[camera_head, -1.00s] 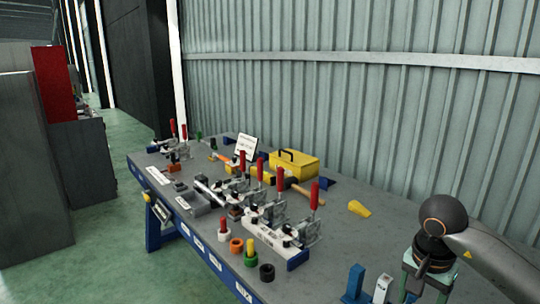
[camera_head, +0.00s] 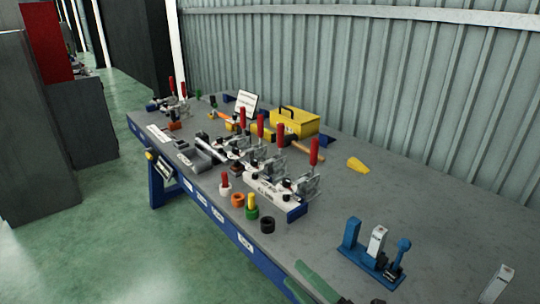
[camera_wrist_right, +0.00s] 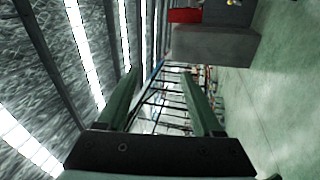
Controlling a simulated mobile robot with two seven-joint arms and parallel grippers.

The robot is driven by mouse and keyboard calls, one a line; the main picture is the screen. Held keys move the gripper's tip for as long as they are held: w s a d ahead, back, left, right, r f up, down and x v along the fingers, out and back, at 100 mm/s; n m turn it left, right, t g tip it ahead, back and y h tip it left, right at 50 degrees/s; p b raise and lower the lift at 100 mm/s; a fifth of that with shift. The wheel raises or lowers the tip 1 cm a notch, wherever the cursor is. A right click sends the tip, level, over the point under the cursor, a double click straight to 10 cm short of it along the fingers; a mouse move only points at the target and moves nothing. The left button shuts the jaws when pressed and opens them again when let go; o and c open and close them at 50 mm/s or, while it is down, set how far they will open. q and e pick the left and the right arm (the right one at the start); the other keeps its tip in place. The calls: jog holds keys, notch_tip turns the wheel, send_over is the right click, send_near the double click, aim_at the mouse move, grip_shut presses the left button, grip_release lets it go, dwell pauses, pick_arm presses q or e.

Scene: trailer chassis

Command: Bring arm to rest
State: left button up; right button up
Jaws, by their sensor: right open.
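My right gripper (camera_head: 306,285) shows at the bottom edge of the head view, in front of the workbench's near edge. Only its green fingers and a dark part behind them show there. In the right wrist view my right gripper (camera_wrist_right: 158,88) has its two green fingers spread apart, with nothing between them. That view looks out over the hall, with the roof on the left and green floor on the right. My left gripper is in neither view.
The grey workbench (camera_head: 330,215) holds red-handled clamps (camera_head: 280,138), coloured cups (camera_head: 251,212), a yellow toolbox (camera_head: 294,122), a yellow wedge (camera_head: 357,165) and a blue tool stand (camera_head: 368,262). A corrugated wall stands behind. Green floor (camera_head: 110,235) is clear at left.

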jog(key=s+d+f+m+h, duration=0.35)
jog(key=f+m+h, duration=0.25)
jog(key=f+m, duration=0.25)
jog(key=s+d+f+m+h, duration=0.2)
jog(key=d+f+m+h, duration=0.3)
jog(key=f+m, duration=0.35)
jog(key=s+d+f+m+g+h, duration=0.1)
jog(key=s+d+f+m+g, duration=0.1)
jog(key=s+f+m+g, duration=0.4)
jog(key=s+f, duration=0.3)
jog(key=s, duration=0.1)
jog(key=shift+d+f+m+h, duration=0.15)
jog(key=shift+f+m+h, duration=0.15)
jog(key=shift+m, duration=0.1)
